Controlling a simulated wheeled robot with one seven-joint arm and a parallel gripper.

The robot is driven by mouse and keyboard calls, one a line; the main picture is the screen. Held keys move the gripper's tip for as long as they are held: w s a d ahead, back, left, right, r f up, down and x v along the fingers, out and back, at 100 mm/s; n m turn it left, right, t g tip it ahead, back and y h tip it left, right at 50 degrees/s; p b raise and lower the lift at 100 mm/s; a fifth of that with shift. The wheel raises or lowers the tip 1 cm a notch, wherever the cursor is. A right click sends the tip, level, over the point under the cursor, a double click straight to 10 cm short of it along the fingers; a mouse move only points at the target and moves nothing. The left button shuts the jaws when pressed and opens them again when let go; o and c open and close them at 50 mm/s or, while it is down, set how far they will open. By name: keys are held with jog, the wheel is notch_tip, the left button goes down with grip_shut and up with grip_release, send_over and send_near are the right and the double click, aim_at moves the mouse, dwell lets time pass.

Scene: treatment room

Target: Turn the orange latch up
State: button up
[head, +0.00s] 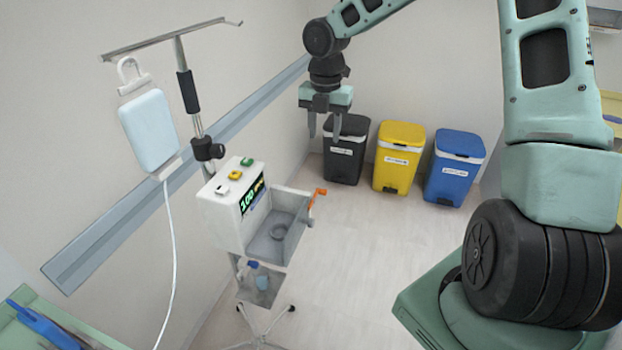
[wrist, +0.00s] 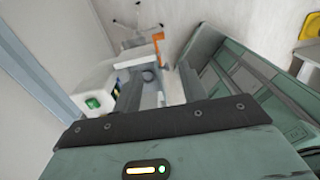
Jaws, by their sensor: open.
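The orange latch (head: 319,193) is at the outer right corner of the grey open tray (head: 278,235) on the white pump unit (head: 226,208). Its short orange end sits at the top of a thin arm that slants down along the tray's side. The orange latch also shows in the wrist view (wrist: 158,40), beyond the fingers and near the top. My gripper (head: 325,129) is open and empty, fingers pointing down, above the latch in the head picture and apart from it. It also shows in the wrist view (wrist: 160,88).
The pump hangs on a pole stand with a pale blue bag (head: 150,130) and a white tube. A lower tray (head: 260,288) holds small bottles. Black (head: 344,155), yellow (head: 398,160) and blue bins (head: 452,172) stand at the back wall. Floor between is clear.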

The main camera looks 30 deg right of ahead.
notch_tip(320, 180, down, 17)
jog(key=p, duration=0.2)
jog(key=shift+f+p, duration=0.2)
jog(key=shift+p, duration=0.1)
jog(key=c, duration=0.8)
